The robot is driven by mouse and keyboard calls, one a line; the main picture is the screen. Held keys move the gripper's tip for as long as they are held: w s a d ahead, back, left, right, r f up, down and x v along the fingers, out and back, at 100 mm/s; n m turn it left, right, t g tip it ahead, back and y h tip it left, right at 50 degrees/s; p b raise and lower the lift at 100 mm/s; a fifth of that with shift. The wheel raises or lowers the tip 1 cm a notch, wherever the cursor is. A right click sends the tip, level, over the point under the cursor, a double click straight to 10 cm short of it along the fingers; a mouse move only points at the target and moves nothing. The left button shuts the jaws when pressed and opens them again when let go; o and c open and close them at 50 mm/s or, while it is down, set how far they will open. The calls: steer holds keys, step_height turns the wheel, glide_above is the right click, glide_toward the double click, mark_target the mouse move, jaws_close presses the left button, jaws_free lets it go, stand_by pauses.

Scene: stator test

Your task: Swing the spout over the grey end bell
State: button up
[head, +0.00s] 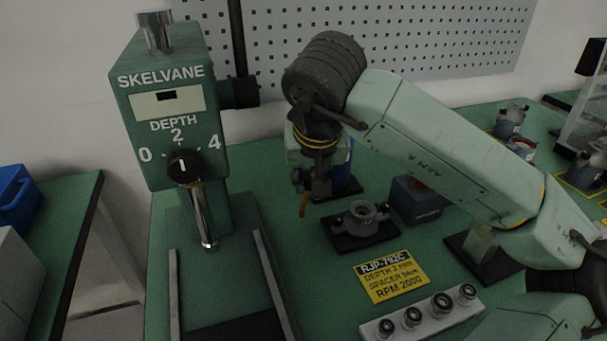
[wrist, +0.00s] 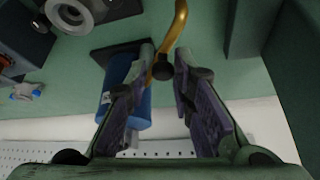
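The grey end bell (head: 362,217) is a flanged ring on a black base plate on the green table. It also shows at the top left of the wrist view (wrist: 70,12). The spout (wrist: 181,22) is a curved gold tube with a black knob (wrist: 162,70); its lower tip (head: 303,207) hangs left of the end bell in the head view. My gripper (wrist: 166,76) has its fingers apart, with the knob between or just beyond the fingertips. A slim gap shows by the right finger; contact on the left is unclear. The dispenser's blue cylinder (wrist: 139,103) is partly hidden behind the left finger.
A green SKELVANE press (head: 165,110) with a depth dial stands at the left. A dark block (head: 415,200) stands right of the end bell. A yellow card (head: 391,276) and a rack of bearings (head: 422,316) lie in front. A pegboard (head: 440,35) is behind.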

steer(key=w+d+b, duration=0.1)
steer(key=w+d, duration=0.1)
steer(key=d, duration=0.5)
stand_by(0.9)
steer(key=shift+w+d, duration=0.1)
steer(key=shift+b, duration=0.35)
steer(key=shift+o, duration=0.4)
steer(key=shift+o, duration=0.6)
